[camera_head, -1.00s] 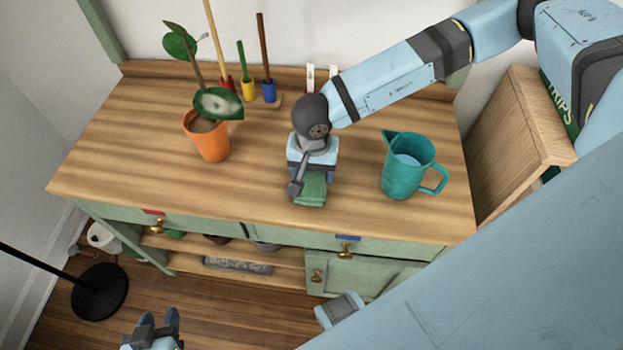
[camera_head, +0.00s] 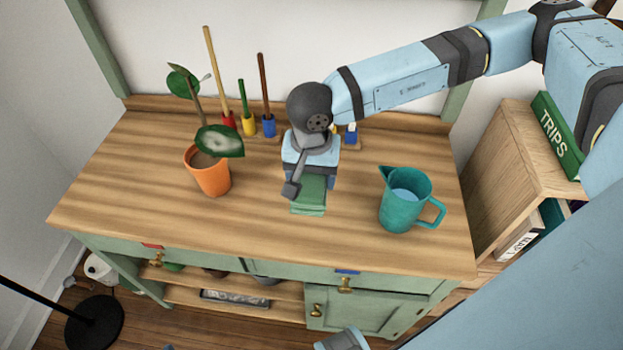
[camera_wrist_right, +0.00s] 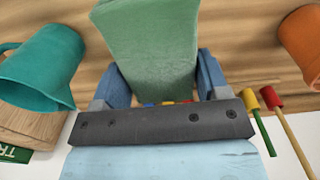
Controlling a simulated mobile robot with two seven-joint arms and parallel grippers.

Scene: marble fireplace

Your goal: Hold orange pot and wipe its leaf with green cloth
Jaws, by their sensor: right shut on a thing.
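The orange pot (camera_head: 210,180) stands upright on the left of the wooden tabletop; part of it also shows at the right edge of the wrist view (camera_wrist_right: 304,45). Its low green leaf (camera_head: 219,141) has a pale whitish patch and hangs over the pot's right rim. A smaller leaf (camera_head: 178,81) is higher up. My right gripper (camera_head: 312,180) points down at mid-table, right of the pot and apart from it. It is shut on the green cloth (camera_head: 309,197), which fills the space between its fingers in the wrist view (camera_wrist_right: 150,45).
A teal jug (camera_head: 405,202) with water stands to the right of the cloth. A wooden shelf with books (camera_head: 560,135) is at right. The front left tabletop is clear.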

